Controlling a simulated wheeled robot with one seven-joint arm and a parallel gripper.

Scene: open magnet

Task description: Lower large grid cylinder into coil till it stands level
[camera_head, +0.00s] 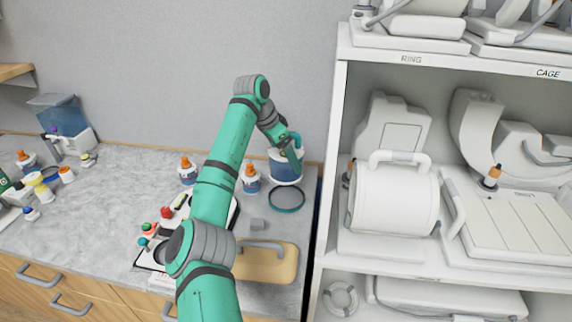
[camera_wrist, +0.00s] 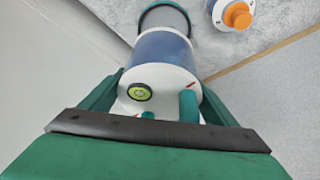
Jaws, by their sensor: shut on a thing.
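The large cylinder (camera_head: 286,172) has a blue body and white ends and is at the back right of the counter. In the wrist view, the cylinder (camera_wrist: 160,52) shows its white end with a round yellow-green bubble level and a teal peg. My gripper (camera_head: 291,146) is at its top, shut on the cylinder, with a finger on each side in the wrist view. I cannot tell whether its base touches the counter. I cannot tell for sure which thing is the coil; a large white drum-shaped one with a handle (camera_head: 392,203) lies on the shelf.
A teal ring with a grey inside (camera_head: 287,199) lies just in front of the cylinder. Small orange-capped bottles (camera_head: 250,181) stand to its left. A wooden board with a handle (camera_head: 268,265) lies nearer. The white shelf unit (camera_head: 331,165) rises close on the right.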

